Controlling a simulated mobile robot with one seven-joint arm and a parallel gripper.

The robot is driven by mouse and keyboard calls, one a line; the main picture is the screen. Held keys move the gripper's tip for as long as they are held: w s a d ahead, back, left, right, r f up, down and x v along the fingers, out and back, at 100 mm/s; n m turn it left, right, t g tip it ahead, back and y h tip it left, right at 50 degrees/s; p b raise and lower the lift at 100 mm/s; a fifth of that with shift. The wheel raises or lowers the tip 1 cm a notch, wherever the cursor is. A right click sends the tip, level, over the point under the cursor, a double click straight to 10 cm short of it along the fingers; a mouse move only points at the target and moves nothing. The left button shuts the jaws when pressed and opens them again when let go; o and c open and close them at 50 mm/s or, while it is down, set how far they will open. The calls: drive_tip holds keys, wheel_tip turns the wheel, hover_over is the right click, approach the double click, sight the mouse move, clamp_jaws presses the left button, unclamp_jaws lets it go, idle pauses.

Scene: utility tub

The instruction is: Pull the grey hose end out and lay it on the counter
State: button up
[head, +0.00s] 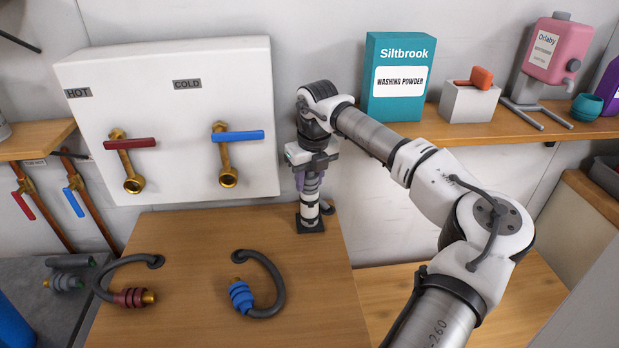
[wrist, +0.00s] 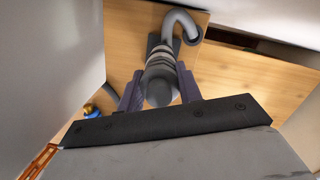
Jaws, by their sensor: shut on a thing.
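The grey hose end (head: 310,208) stands upright on a small dark square base at the back right of the wooden counter (head: 200,235). My gripper (head: 308,184) comes down on it from above, and its purple fingers are shut around its upper part. In the wrist view, the grey hose end (wrist: 160,82) sits between the two fingers of my gripper (wrist: 158,92). A grey hose (wrist: 182,20) bends in a hook beyond it, beside the dark base. I cannot tell whether the hose end's foot is still seated in the base.
A white panel with a red-handled tap (head: 130,144) and a blue-handled tap (head: 238,136) stands close left of my gripper. Hoses with a red end (head: 134,297) and a blue end (head: 241,296) lie on the counter. A washing powder box (head: 397,78) stands on the right shelf. The counter's middle is clear.

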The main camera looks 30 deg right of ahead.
drive_tip(key=shift+r, duration=0.2)
drive_tip(key=shift+r+p, duration=1.7)
drive_tip(key=shift+r, duration=1.4)
